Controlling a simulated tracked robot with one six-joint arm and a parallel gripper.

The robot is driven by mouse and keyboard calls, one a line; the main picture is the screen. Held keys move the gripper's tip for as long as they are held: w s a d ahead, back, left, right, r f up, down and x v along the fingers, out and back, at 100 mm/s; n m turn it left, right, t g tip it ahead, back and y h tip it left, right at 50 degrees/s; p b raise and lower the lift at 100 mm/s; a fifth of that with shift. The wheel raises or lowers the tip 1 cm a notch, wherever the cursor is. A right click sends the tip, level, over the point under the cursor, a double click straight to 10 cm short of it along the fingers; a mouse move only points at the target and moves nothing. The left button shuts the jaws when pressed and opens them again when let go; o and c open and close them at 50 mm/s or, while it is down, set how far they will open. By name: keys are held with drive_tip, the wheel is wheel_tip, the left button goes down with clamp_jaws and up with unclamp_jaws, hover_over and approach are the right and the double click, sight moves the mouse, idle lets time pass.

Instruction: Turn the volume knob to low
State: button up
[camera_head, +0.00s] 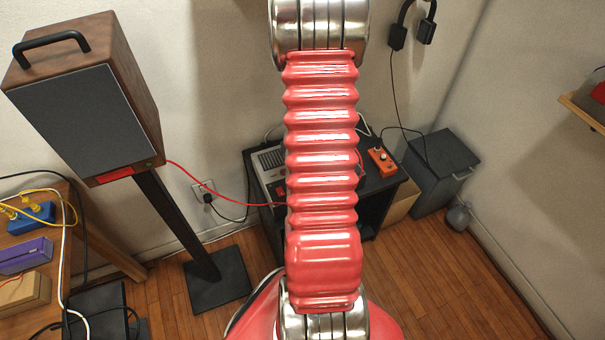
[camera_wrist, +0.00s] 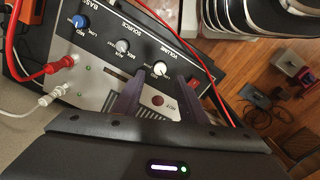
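The volume knob (camera_wrist: 160,68) is a small pale round knob under the printed word VOLUME on the dark front panel of a grey amplifier (camera_wrist: 100,92). My gripper (camera_wrist: 161,77) is open, its two purple fingers pointing at the panel with the knob between their tips in the wrist view. I cannot tell whether either finger touches the knob. The small markings around it are too blurred to read. In the head view the amplifier (camera_head: 268,162) sits on a black stand, partly hidden by my red arm, and my gripper is hidden.
A grey source knob (camera_wrist: 122,46) and a blue bass knob (camera_wrist: 80,22) sit on the same panel. A red switch (camera_wrist: 193,95) is close to the right finger. A red plug (camera_wrist: 62,64) and white plug (camera_wrist: 55,94) enter the amplifier. An orange box (camera_head: 382,160) shares the stand.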

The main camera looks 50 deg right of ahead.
wheel_tip(320, 180, up, 8)
idle(0.4)
idle(0.6)
drive_tip(key=s+a+r+t, duration=0.1)
drive_tip(key=a+r+t, duration=0.1)
drive_tip(key=a+r, duration=0.5)
drive_tip(key=a+r+n+t, duration=0.1)
drive_tip(key=a+r, duration=0.7)
drive_tip(key=a, duration=0.9)
drive_tip(key=s+a+r+t, duration=0.1)
drive_tip(key=a+r+t, duration=0.1)
drive_tip(key=a+r, duration=0.5)
drive_tip(key=a, duration=0.6)
drive_tip(key=shift+s+r+t, duration=0.25)
drive_tip(key=shift+s+t, duration=0.05)
drive_tip(key=shift+s, duration=0.05)
drive_tip(key=shift+c, duration=0.9)
drive_tip(key=shift+d, duration=0.1)
